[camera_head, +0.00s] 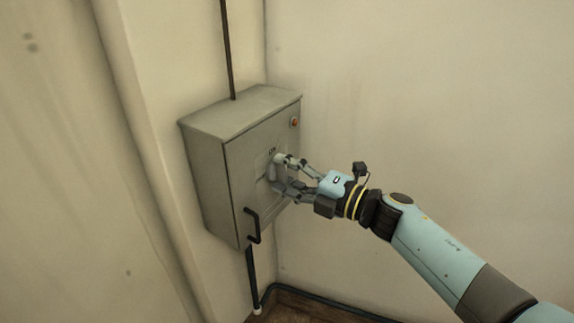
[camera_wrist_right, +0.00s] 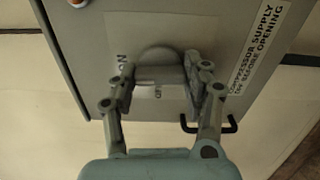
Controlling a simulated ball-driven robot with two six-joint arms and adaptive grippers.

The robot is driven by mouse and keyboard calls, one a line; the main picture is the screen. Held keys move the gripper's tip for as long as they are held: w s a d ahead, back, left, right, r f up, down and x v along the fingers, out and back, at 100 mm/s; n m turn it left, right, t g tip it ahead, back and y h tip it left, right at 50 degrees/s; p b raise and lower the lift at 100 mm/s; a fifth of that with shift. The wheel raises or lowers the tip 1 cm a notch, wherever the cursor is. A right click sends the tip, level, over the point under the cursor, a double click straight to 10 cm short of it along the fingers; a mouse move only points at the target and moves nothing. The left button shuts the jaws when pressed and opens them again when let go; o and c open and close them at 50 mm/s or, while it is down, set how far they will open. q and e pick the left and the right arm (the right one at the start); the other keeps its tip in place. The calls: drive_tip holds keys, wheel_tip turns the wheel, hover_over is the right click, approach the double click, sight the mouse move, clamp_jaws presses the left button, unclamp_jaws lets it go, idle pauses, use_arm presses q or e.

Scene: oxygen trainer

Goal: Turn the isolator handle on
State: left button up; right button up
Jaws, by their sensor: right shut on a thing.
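The grey isolator handle (camera_head: 272,171) is on the door of a grey wall cabinet (camera_head: 240,165). In the right wrist view the handle (camera_wrist_right: 160,58) shows as a rounded grey piece on a paler plate, with lettering beside it that looks like ON and OFF. My right gripper (camera_head: 279,173) reaches the door from the right and is shut on the handle. In the wrist view its two fingers (camera_wrist_right: 158,80) stand on either side of the handle. The fingers partly hide the handle, so its exact angle is hard to tell. My left gripper is not in view.
A black door pull (camera_head: 252,226) sits low on the door, below my right gripper. A red-orange lamp or button (camera_head: 294,122) is near the door's upper right corner. A warning label (camera_wrist_right: 262,48) shows in the wrist view. Walls stand behind and beside the cabinet.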

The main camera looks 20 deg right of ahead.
drive_tip(key=shift+m+p, duration=0.3)
drive_tip(key=shift+m, duration=0.2)
drive_tip(key=o, duration=1.2)
drive_tip(key=shift+c, duration=0.2)
drive_tip(key=v, duration=1.2)
